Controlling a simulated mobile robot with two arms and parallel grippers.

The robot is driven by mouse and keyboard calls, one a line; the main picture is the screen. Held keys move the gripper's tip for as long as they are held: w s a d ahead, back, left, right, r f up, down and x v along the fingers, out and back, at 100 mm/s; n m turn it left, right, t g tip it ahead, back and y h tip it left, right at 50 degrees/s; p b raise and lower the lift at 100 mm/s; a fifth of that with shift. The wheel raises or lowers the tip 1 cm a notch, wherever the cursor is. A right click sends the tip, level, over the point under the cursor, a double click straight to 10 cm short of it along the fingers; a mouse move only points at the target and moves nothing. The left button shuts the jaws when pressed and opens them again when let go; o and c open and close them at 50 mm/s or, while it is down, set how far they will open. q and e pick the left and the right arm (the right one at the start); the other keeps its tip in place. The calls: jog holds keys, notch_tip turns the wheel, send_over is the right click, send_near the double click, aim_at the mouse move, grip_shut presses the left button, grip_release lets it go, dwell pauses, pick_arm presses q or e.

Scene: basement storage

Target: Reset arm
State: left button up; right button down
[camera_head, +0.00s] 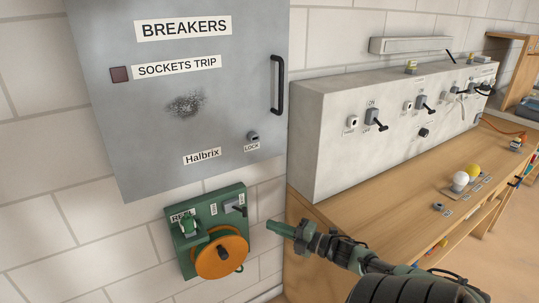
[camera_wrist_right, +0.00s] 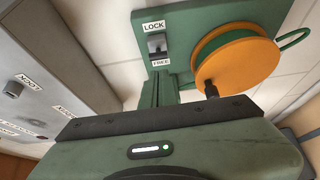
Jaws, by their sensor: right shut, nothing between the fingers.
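My right gripper (camera_head: 273,227) comes in from the lower right in the head view. Its green fingers are shut and empty. They point at the green cord reel unit (camera_head: 185,240) on the wall and stand apart from it, to its right. The fingers (camera_wrist_right: 166,90) also show in the wrist view, below the reel's lock/free switch (camera_wrist_right: 157,45). The reel has an orange drum (camera_head: 221,256) with a dark knob. A dark lever (camera_head: 238,209) sits at its upper right. My left gripper is not in view.
A grey breaker cabinet (camera_head: 190,90) with a black handle (camera_head: 277,85) hangs above the reel, closed. A long white switch panel (camera_head: 335,150) stands on the wooden bench (camera_head: 400,200) at right.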

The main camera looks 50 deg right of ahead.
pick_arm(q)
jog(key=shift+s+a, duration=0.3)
pick_arm(e)
jog(key=s+a+f+m+g+h, duration=0.25)
jog(key=s+f+m, duration=0.2)
jog(key=f, duration=0.55)
jog(key=s+a+f+m+g+h+p, duration=0.1)
jog(key=s+a+f+m+g, duration=0.3)
jog(key=f, duration=0.6)
jog(key=s+f+m+g+h, duration=0.1)
jog(key=s+f+m+h, duration=0.3)
jog(key=f, duration=0.6)
pick_arm(q)
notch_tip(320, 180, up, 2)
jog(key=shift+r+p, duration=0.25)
jog(key=shift+p, duration=0.5)
pick_arm(e)
jog(key=s+a+f+m+g+y, duration=0.1)
jog(key=s+a+f+g, duration=0.2)
jog(key=s+a+f, duration=0.2)
jog(key=s+a+f+m+g+y, duration=0.2)
jog(key=s+a+f, duration=0.4)
jog(key=s+a, duration=0.4)
jog(key=s+a+f+m+g+y, duration=0.1)
jog(key=s+a+f+g, duration=0.3)
jog(key=s+a, duration=0.4)
jog(key=a+f+y, duration=0.1)
jog(key=a, duration=0.2)
jog(key=shift+s+a+f+m, duration=0.15)
jog(key=shift+s+m, duration=0.2)
